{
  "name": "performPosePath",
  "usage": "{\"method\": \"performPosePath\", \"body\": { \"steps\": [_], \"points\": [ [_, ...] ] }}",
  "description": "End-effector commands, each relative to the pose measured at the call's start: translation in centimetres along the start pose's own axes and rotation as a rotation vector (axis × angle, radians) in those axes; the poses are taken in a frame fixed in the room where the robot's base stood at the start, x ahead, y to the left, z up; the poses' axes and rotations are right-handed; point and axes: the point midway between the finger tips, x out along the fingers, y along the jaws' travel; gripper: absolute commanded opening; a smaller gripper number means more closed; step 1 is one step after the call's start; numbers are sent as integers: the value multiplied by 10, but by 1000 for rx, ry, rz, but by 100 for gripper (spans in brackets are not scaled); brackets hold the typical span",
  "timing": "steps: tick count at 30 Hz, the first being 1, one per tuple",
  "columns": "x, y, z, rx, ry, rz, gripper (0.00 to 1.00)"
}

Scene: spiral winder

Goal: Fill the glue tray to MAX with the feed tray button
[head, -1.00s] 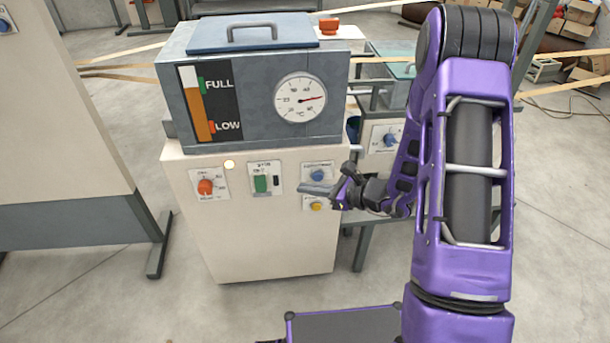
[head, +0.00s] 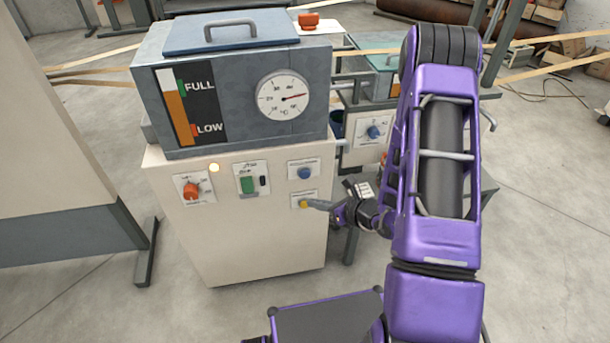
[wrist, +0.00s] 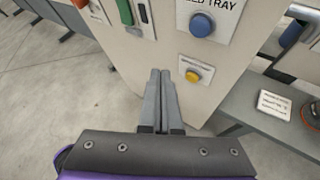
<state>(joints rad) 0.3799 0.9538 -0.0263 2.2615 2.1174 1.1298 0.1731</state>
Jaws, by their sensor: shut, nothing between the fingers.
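The blue feed tray button (head: 304,173) sits on a white plate on the front of the cream cabinet; in the wrist view the button (wrist: 202,25) shows under lettering ending in "TRAY". A yellow button (head: 304,204) is below it, also in the wrist view (wrist: 193,76). My gripper (head: 318,204) is shut and empty, its tips close to the yellow button in the head view and below it in the wrist view; I cannot tell whether they touch anything. The glue tray (head: 390,62) seems to be the lidded unit behind right; its level is not readable.
The grey tank (head: 240,80) on the cabinet has a FULL/LOW gauge (head: 190,105) and a dial (head: 282,95). A red knob (head: 191,190) and green switch (head: 247,184) are left of the buttons. Another blue knob (head: 373,132) is at right. Open floor lies in front.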

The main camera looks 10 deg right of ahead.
Motion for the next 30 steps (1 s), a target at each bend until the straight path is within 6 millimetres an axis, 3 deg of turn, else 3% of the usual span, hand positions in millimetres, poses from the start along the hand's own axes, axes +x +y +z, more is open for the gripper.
{"method": "performPosePath", "body": {
  "steps": [15, 30],
  "points": [
    [47, -33, 33, -3, -1, 3, 0],
    [52, -37, 38, -1, -1, 2, 0]
  ]
}}
